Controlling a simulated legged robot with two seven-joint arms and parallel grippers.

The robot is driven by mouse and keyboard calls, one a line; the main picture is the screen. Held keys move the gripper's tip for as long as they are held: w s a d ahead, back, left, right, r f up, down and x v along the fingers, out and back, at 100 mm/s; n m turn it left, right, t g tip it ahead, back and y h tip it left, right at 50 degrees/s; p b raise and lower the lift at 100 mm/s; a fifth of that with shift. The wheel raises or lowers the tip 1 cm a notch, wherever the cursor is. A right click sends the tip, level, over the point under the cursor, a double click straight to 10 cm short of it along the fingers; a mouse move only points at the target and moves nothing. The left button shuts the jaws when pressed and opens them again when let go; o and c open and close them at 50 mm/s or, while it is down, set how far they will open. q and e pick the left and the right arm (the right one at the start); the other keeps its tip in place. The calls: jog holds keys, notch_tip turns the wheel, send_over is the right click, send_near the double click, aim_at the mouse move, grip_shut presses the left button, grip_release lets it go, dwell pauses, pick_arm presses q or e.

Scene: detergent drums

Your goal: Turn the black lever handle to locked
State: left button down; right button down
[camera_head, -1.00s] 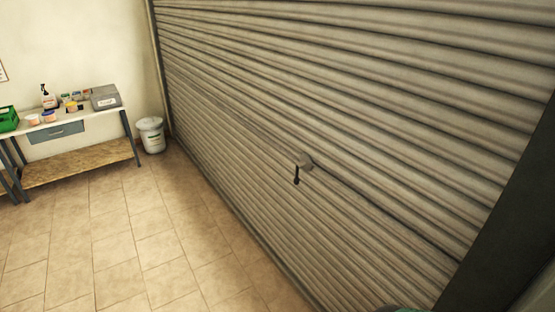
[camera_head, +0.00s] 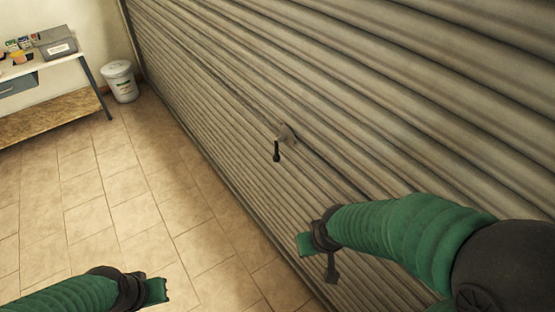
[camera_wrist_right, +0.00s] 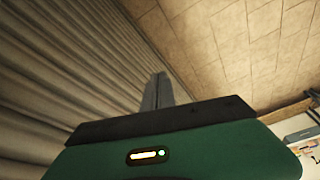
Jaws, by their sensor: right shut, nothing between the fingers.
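The black lever handle (camera_head: 276,151) hangs roughly straight down from a grey lock plate (camera_head: 288,134) on the roller shutter (camera_head: 400,110). My right gripper (camera_head: 303,245) is below and slightly right of the handle in the head view, apart from it, close to the shutter. In the right wrist view its fingers (camera_wrist_right: 157,91) are together with nothing between them; the handle is not seen there. My left gripper (camera_head: 156,290) is low at the left, over the floor, away from the shutter. Its fingers are too small to judge.
A white lidded bucket (camera_head: 120,82) stands on the tiled floor by the far end of the shutter. A workbench (camera_head: 60,47) with a grey box (camera_head: 56,42) and small tubs is at the upper left. The floor between is clear.

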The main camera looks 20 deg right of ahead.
jog(key=w+f+m+t+b, duration=0.4)
jog(key=w+f+b, duration=0.1)
jog(key=w, duration=0.4)
jog(key=w+f+m+t+b, duration=0.35)
jog(key=w+f+b, duration=0.2)
jog(key=w, duration=0.35)
jog(key=w+d+m+t+h+b, duration=0.2)
jog(key=w+m, duration=0.4)
jog(key=w, duration=0.4)
jog(key=w+d+r+m+t+h+b, duration=0.1)
jog(key=w+m+t+b, duration=0.3)
jog(key=w, duration=0.7)
jog(key=shift+w+d+r+m+t+h+b, duration=0.25)
jog(key=shift+d+m+h, duration=0.35)
jog(key=shift+m, duration=0.75)
